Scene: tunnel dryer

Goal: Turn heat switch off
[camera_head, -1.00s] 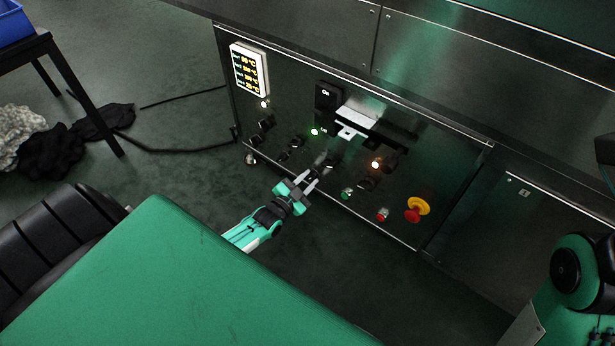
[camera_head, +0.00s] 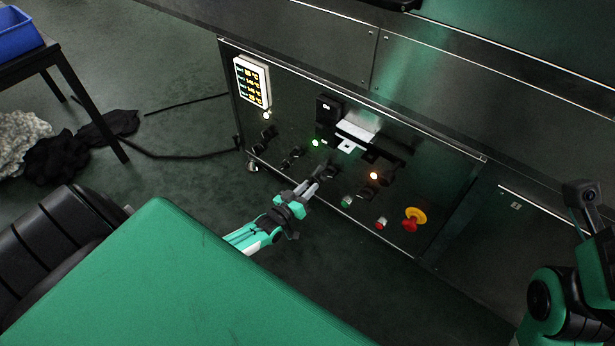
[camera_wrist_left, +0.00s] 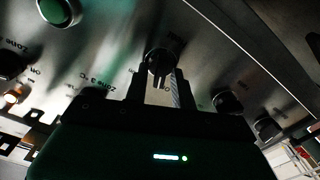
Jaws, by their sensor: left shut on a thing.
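The black rotary knob (camera_wrist_left: 163,58) stands on the steel control panel (camera_head: 300,105), and in the head view it shows just beyond my left fingertips (camera_head: 313,186). In the left wrist view my left gripper (camera_wrist_left: 160,88) is shut on this knob, one finger on each side. The fingers partly hide the knob, so I cannot read its setting.
Other black knobs (camera_wrist_left: 228,102) sit beside the held one. The panel also has a lit green lamp (camera_head: 316,143), an orange lamp (camera_head: 373,176), a temperature display (camera_head: 252,82) and a red emergency button on yellow (camera_head: 414,219). A green surface (camera_head: 170,280) fills the near left.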

